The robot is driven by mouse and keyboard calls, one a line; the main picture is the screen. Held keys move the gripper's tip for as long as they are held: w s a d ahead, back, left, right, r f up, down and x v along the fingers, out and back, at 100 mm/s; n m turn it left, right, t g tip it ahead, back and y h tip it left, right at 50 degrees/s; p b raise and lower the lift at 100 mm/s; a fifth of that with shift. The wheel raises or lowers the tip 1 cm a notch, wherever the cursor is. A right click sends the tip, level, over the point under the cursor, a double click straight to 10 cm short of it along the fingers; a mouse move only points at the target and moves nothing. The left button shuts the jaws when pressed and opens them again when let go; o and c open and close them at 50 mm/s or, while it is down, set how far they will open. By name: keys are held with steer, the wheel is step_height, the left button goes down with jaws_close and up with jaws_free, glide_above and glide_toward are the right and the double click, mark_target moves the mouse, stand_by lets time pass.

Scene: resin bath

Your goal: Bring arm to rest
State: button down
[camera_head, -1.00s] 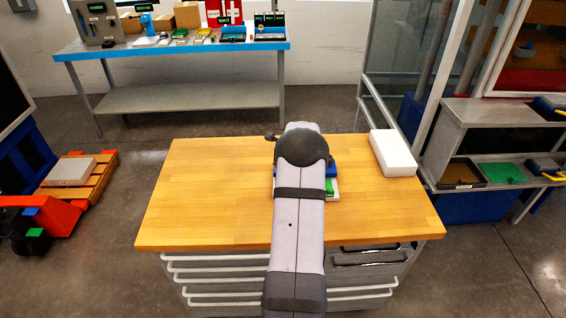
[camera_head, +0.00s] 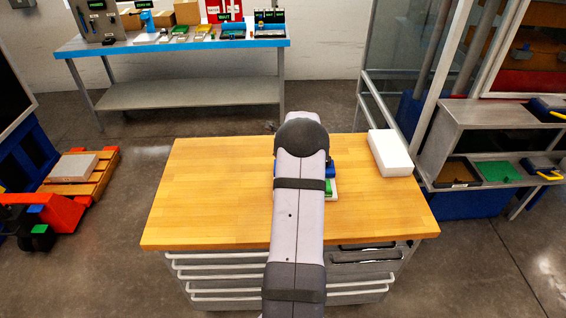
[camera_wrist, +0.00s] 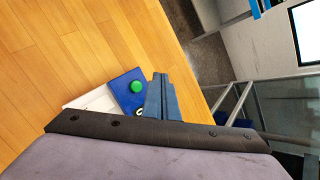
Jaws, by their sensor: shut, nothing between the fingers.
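My arm reaches from the front edge over the wooden-topped bench (camera_head: 210,195) in the head view. It hides my gripper there. In the wrist view my gripper (camera_wrist: 160,80) shows as two blue-grey fingers close together, with nothing between them. Just left of it in that view is a blue box with a green button (camera_wrist: 136,87). A white item (camera_wrist: 95,101) lies beside the box on the bench top. In the head view my arm covers most of these, leaving a blue edge (camera_head: 331,169) at its right side.
A white block (camera_head: 391,153) lies at the bench's back right. The bench top left of my arm is clear. A blue-edged table (camera_head: 180,98) with trays and boxes stands behind. A grey shelf unit (camera_head: 470,150) is at right, an orange pallet truck (camera_head: 60,210) at left.

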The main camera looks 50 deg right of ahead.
stand_by(0.4)
steer(key=w+a+r+n+y, duration=0.15)
steer(key=a+n, duration=0.25)
steer(key=a, duration=0.4)
steer(key=w+a+r+n+y, duration=0.1)
steer(key=w+a+n+y, duration=0.2)
steer(key=a, duration=0.6)
steer(key=s+a+r+n+g+y, duration=0.1)
steer(key=s+a+n, duration=0.1)
steer(key=a+n, duration=0.35)
steer(key=s+a+n+g, duration=0.1)
steer(key=s+a+n, duration=0.2)
steer(key=a, duration=0.6)
steer(key=s+a+r+n+g+y, duration=0.1)
steer(key=s+a+n, duration=0.1)
steer(key=a+n, duration=0.35)
steer(key=s+a+f+n+g+h, duration=0.1)
steer(key=s+a+n+g, duration=0.1)
steer(key=s+a+n, duration=0.65)
steer(key=s+a+n+g+h, duration=0.1)
steer(key=s+a+n+g, duration=0.25)
steer(key=s, duration=0.95)
step_height(320, 180, down, 20)
steer(key=b, duration=1.9)
steer(key=shift+a+n+t, duration=0.2)
steer(key=shift+n+t, duration=0.1)
steer(key=shift+t, duration=0.05)
